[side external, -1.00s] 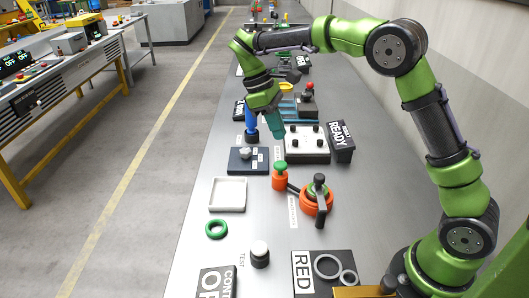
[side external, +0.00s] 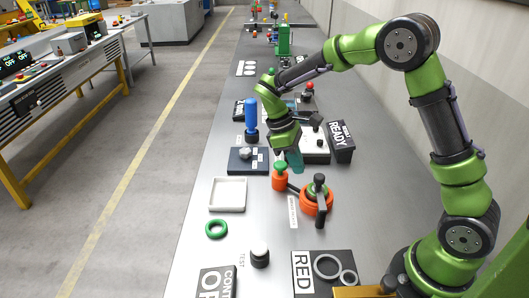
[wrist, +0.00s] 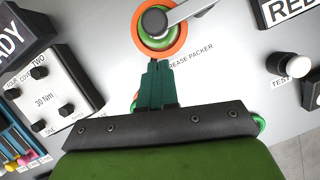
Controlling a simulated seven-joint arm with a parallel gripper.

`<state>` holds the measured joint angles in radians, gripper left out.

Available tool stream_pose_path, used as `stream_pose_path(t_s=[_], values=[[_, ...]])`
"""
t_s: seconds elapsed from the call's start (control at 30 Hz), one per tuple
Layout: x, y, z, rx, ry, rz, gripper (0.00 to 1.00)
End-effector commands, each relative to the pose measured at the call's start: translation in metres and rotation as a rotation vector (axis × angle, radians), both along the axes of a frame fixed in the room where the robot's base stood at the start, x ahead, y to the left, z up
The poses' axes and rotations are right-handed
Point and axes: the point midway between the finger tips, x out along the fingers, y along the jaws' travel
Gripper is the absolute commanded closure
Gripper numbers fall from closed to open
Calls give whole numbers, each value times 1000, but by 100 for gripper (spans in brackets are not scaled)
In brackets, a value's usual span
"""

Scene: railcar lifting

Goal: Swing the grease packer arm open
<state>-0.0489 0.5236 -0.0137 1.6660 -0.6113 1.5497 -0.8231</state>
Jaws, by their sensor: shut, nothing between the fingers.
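The grease packer (side external: 317,199) is a round orange base with a green disc and a dark knob on top. Its grey arm (side external: 321,207) points toward the near side of the bench. In the wrist view the orange rim (wrist: 140,43) surrounds the green disc, and the grey arm (wrist: 192,13) runs to the upper right, its end cut off. An orange pot with a green knob (side external: 280,179) stands beside the packer, joined by a dark link. My gripper (side external: 294,170) has teal fingers, shut and empty, above the bench just beyond the packer. In the wrist view its fingertips (wrist: 158,64) appear just below the orange rim; contact cannot be told.
A torque box (wrist: 52,92) and a READY sign (side external: 341,140) stand behind the packer. A blue upright tool (side external: 251,117), white tray (side external: 228,194) and green ring (side external: 216,229) are to the left. A RED sign (side external: 303,275) and white-topped button (side external: 260,254) are nearer.

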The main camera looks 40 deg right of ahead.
Motion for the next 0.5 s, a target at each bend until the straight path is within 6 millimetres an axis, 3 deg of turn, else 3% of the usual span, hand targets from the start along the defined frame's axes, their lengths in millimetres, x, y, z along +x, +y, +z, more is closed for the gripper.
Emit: stream_pose_path(t_s=[0.2, 0.5], values=[[-19, -10, 0, -1, 1, -1, 100], [-21, -11, 0, 0, 1, 0, 100]])
